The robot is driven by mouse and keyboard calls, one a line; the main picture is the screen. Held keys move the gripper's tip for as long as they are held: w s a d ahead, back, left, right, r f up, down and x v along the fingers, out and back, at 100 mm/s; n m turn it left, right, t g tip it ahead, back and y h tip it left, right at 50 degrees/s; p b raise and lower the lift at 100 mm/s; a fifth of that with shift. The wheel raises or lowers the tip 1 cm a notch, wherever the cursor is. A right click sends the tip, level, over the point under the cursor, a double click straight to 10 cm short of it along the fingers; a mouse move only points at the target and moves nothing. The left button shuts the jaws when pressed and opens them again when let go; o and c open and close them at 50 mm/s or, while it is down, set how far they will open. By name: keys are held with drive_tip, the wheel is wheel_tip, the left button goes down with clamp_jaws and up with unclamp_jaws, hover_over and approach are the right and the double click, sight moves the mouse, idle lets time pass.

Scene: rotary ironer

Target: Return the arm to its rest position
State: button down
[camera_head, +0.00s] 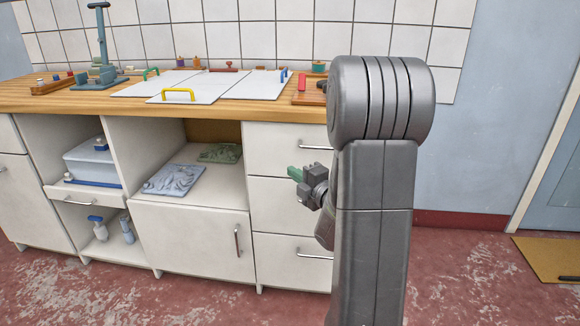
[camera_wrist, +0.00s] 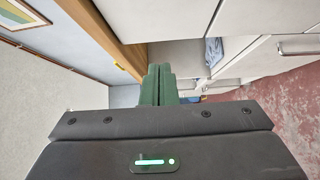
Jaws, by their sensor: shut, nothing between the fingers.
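My gripper (camera_head: 296,174) shows in the head view just left of my grey arm, in front of the white drawers and below the countertop. Its green fingers also show in the wrist view (camera_wrist: 158,85), side by side and shut with nothing between them. My arm stands upright in the right middle of the head view and hides part of the counter and drawers. The gripper appears clear of the furniture, though its exact gap to the drawer fronts cannot be told.
A wooden countertop (camera_head: 258,108) holds white boards, one with a yellow handle (camera_head: 178,91). An open shelf (camera_head: 215,190) below holds folded cloths (camera_head: 174,180). White drawers (camera_head: 290,205) have protruding handles. Red floor (camera_head: 465,270) lies open at right, near a tan mat (camera_head: 550,258).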

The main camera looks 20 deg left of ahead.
drive_tip(key=shift+s+d, duration=0.15)
drive_tip(key=shift+d, duration=0.05)
